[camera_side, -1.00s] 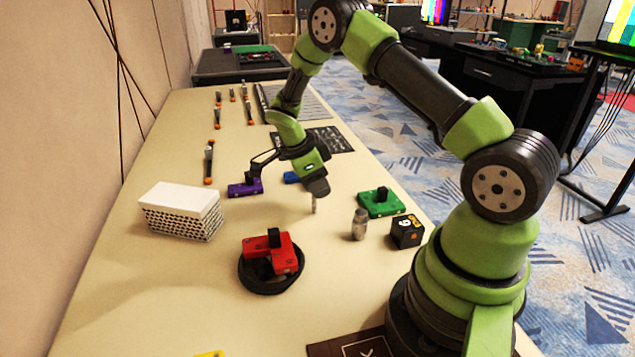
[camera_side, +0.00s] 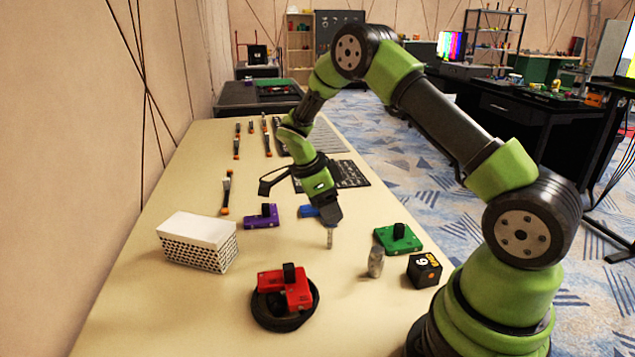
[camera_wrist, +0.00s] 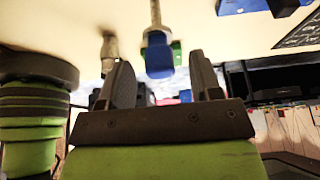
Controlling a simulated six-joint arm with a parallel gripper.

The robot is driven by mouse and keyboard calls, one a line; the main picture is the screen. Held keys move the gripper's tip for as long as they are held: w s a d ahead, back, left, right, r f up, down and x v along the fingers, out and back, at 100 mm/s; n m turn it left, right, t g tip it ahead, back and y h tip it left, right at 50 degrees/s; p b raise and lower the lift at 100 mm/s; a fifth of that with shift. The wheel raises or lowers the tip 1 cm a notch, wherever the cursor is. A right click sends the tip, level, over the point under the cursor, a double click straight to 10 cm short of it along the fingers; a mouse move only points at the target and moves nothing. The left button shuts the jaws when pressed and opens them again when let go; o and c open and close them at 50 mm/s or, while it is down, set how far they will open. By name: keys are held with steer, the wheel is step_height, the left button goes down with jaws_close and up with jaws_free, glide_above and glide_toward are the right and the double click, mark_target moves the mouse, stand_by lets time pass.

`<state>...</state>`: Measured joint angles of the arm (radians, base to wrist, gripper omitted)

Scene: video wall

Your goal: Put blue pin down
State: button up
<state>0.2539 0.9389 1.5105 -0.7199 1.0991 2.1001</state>
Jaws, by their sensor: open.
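The blue pin has a blue head (camera_wrist: 158,58) and a pale metal shaft. It stands upright, and in the side view only its shaft (camera_side: 330,238) shows below my gripper (camera_side: 329,217). In the wrist view, which shows the table at the top, my gripper (camera_wrist: 164,82) has its two dark fingers spread apart. The blue head lies in the gap between them, with clear space on both sides. In the side view the gripper body hides the head. Whether the shaft's foot touches the table is hard to tell.
A grey metal pin (camera_side: 375,263), black cube (camera_side: 424,270) and green block (camera_side: 398,239) stand to the right. A blue block (camera_side: 308,211) and purple block (camera_side: 262,217) lie behind. A red block (camera_side: 287,291) sits on a black round dish (camera_side: 283,321). A white-topped box (camera_side: 197,242) is left.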

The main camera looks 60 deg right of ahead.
steer(key=a+r+n+t+y, duration=0.1)
steer(key=a+r+n, duration=0.15)
steer(key=r, duration=0.45)
steer(key=a+r+n+t, duration=0.15)
steer(key=a+r, duration=0.25)
steer(key=r, duration=0.4)
steer(key=s+a+r+n+t+y, duration=0.2)
steer(key=s+a+r+n+t, duration=0.1)
steer(key=s+n, duration=0.5)
steer(key=s+a+r+n+t+y, duration=0.2)
steer(key=s+a+r+n+t, duration=0.2)
steer(key=s+a+n, duration=0.3)
steer(key=s+n, duration=0.2)
steer(key=n, duration=0.2)
steer(key=shift+t, duration=0.35)
